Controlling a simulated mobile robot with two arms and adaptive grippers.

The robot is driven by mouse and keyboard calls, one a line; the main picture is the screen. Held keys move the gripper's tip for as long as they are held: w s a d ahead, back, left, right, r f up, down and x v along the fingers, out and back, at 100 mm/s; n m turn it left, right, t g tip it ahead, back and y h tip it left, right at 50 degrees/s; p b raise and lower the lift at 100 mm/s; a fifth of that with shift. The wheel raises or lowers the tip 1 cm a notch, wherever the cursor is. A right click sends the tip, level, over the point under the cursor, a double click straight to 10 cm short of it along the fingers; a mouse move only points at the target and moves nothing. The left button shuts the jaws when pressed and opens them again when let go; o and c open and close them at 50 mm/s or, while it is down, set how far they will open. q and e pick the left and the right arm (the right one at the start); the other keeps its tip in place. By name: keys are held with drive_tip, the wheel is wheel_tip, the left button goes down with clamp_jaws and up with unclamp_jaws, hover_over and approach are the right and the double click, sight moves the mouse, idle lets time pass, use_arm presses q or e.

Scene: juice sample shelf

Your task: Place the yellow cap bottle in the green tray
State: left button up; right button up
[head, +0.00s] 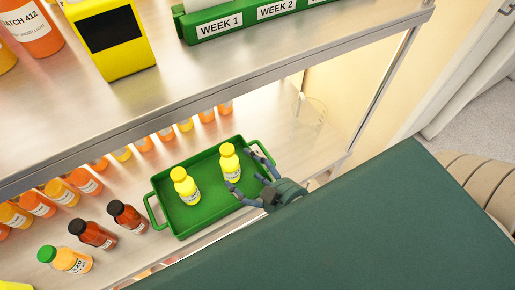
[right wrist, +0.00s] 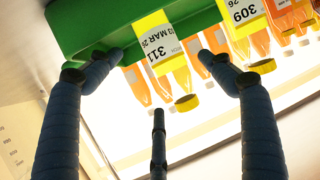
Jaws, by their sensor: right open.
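The green tray (head: 212,212) lies on the lower shelf; its side also shows at the top of the right wrist view (right wrist: 90,18). Two yellow bottles with yellow caps stand upright in it, a left one (head: 185,187) and a right one (head: 230,163). My right gripper (head: 244,168) is open at the tray's right end, its fingers spread beside the right bottle. In the right wrist view my open fingers (right wrist: 152,58) lie on either side of a yellow bottle labelled 311 (right wrist: 158,42), with visible gaps. My left gripper is not in view.
Orange bottles (head: 85,181), dark-capped red bottles (head: 93,235) and a green-capped bottle (head: 66,259) stand left of and behind the tray. The upper shelf (head: 180,85) overhangs, carrying a yellow container (head: 105,40) and a WEEK-labelled green tray (head: 235,30). A clear beaker (head: 312,113) stands back right.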

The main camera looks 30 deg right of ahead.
drive_tip(key=v, duration=0.5)
drive_tip(key=shift+s, duration=0.15)
